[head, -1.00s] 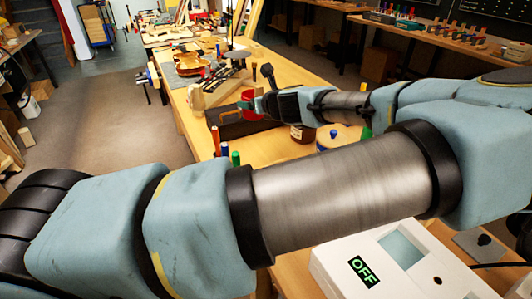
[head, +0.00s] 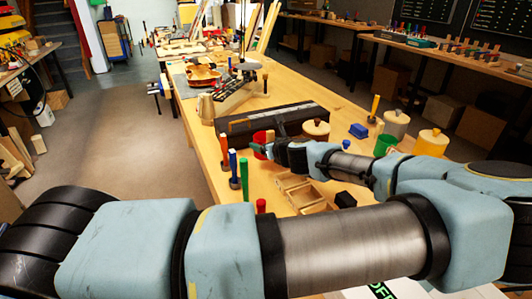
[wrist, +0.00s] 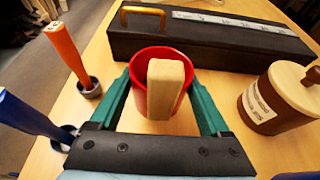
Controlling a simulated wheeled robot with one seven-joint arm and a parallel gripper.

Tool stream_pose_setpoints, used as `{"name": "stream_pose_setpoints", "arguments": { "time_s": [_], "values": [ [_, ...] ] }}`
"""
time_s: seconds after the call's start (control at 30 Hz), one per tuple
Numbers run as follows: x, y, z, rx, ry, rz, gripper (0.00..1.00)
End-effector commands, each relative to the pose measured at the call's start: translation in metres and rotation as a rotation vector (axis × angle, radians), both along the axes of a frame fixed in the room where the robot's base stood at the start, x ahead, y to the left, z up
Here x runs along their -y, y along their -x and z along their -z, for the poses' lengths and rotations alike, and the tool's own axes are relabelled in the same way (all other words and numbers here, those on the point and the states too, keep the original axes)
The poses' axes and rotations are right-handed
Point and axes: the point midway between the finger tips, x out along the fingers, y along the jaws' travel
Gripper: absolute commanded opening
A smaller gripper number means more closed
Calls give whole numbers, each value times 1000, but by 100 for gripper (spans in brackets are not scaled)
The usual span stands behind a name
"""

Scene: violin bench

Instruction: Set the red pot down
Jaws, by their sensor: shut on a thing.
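The red pot (wrist: 140,85) is between the green fingers of my gripper (wrist: 161,92) in the wrist view. It stands upright, and a pale wooden block-like piece (wrist: 166,85) sticks up out of it. The fingers are shut on the pot's sides. In the head view the red pot (head: 260,141) is at the tip of my gripper (head: 266,149), just in front of the long black case. The pot's base is hidden, so I cannot tell whether it touches the bench.
The long black case (wrist: 220,45) lies close behind the pot. An orange-handled tool (wrist: 65,48) and a blue-handled tool (wrist: 25,112) stand in holders to the left. A brown lidded jar (wrist: 262,105) is to the right. An open wooden box (head: 300,194) is nearer on the bench (head: 345,105).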

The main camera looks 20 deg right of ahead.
Motion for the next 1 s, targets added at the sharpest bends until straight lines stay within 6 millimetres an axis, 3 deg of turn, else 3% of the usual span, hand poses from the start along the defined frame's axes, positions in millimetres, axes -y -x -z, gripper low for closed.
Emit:
{"name": "stream_pose_setpoints", "arguments": {
  "time_s": [0.23, 0.6, 0.63, 0.8, 1.0],
  "values": [
    [-1, 0, 32, 0, -2, 0, 25],
    [0, 0, 38, 0, -1, 0, 25],
    [0, 0, 38, 0, -1, 0, 82],
    [0, 0, 37, -1, -1, 0, 100],
    [0, 0, 37, -1, -1, 0, 100]
  ]
}}
